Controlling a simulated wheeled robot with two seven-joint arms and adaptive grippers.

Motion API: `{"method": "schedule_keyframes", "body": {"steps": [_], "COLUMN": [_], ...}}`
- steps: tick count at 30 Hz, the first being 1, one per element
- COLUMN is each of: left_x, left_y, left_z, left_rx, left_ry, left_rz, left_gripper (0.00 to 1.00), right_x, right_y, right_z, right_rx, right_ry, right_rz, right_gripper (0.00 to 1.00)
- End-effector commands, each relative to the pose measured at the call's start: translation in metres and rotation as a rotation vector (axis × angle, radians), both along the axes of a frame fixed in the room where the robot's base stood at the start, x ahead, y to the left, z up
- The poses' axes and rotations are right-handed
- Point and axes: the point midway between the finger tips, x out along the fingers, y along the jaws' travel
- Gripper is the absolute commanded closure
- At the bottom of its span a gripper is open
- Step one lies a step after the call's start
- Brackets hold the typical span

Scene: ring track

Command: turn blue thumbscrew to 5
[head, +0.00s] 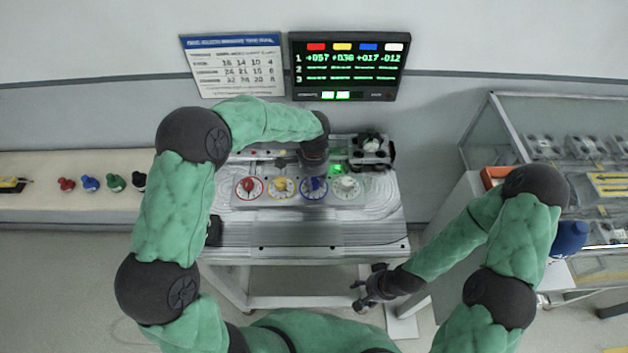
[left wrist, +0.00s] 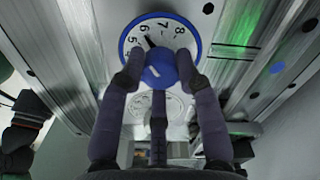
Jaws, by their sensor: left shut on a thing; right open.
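The blue thumbscrew (left wrist: 158,72) sits at the centre of a white dial with a blue rim (left wrist: 200,38). In the left wrist view its black pointer is near the 6, with the 5 further left and the 7 and 8 to the right. My left gripper (left wrist: 157,62) has its fingers closed around the thumbscrew. In the head view my left gripper (head: 314,172) comes down over the blue dial (head: 314,196) and partly hides it. My right gripper (head: 370,290) is open and empty, low in front of the bench, apart from the dials.
The red dial (head: 249,188) and yellow dial (head: 281,188) lie left of the blue one, the white dial (head: 347,188) right. A display (head: 348,66) and a printed chart (head: 233,66) hang behind. Coloured knobs (head: 90,183) stand on a left shelf. A glass case (head: 550,150) stands right.

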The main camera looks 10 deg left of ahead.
Motion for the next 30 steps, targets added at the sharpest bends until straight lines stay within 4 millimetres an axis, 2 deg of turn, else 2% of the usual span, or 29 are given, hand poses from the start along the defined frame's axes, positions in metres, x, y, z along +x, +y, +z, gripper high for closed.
{"method": "schedule_keyframes", "body": {"steps": [6,15,30], "left_x": [0.0001,-0.0004,-0.0010], "left_y": [0.0011,0.0010,0.0009], "left_z": [-0.0001,0.0001,0.0001], "left_rx": [0.001,0.002,0.002], "left_ry": [0.000,0.000,0.002], "left_rz": [0.180,0.351,0.425], "left_gripper": [0.99,0.99,0.99], "right_x": [0.0000,0.0000,-0.0001], "right_y": [0.0000,0.0000,0.0000], "right_z": [-0.0033,-0.0059,-0.0067], "right_rx": [0.000,0.000,0.000], "right_ry": [0.000,0.000,0.000], "right_rz": [0.000,0.000,0.000], "right_gripper": [0.42,0.42,0.42]}}
